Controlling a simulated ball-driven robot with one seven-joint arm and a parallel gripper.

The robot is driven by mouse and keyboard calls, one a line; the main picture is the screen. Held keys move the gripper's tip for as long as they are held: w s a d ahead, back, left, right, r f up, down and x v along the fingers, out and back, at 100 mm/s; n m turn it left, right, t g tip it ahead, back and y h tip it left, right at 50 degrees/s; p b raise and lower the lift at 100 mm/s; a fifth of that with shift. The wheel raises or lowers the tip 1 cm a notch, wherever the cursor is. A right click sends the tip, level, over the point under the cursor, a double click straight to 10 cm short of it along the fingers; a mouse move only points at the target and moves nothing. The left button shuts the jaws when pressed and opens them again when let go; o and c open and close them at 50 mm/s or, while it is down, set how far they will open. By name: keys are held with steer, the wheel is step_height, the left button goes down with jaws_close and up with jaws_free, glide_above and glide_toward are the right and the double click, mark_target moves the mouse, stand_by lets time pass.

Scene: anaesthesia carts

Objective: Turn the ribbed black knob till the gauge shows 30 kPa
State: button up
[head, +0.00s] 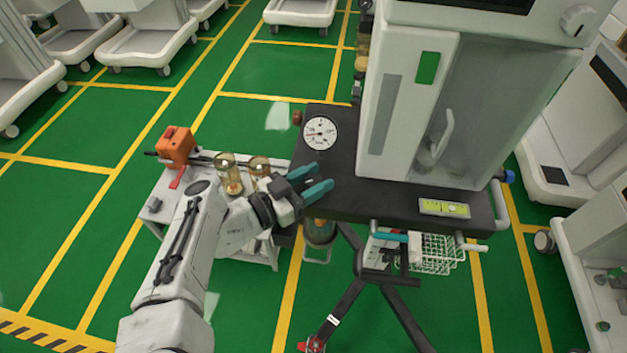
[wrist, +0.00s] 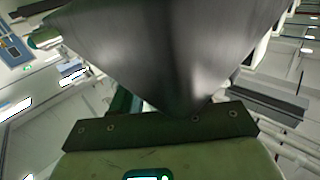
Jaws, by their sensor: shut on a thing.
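The round white gauge (head: 320,133) sits at the left end of the black cart top. A short red mark shows at the left of its dial, but the figures are too small to read. My gripper (head: 325,176) is just below the gauge, at the left front edge of the black top. Its two teal fingers are spread around something dark, and it is shut on what I take to be the ribbed black knob. The knob cannot be made out in the head view. In the wrist view, a large dark grey surface (wrist: 175,45) fills the upper middle, with no ribs clear.
The black cart top (head: 375,197) carries a white cabinet (head: 398,100) and a yellow-green panel (head: 444,208). Glass jars (head: 229,178) and an orange box (head: 176,146) stand close by my arm on the left. Open green floor lies further left.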

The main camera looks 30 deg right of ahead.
steer(key=m+g+b, duration=0.2)
steer(key=m+g, duration=0.1)
steer(key=g, duration=0.1)
steer(key=shift+f, duration=0.15)
steer(key=shift+m+g+b, duration=0.6)
steer(key=shift+g+b, duration=0.15)
steer(key=shift+g, duration=0.55)
steer(key=shift+r, duration=0.2)
steer(key=o, duration=1)
steer(key=shift+c, duration=0.2)
steer(key=b+v, duration=0.4)
steer(key=v, duration=0.6)
steer(key=shift+w+a, duration=0.2)
steer(key=shift+a, duration=0.15)
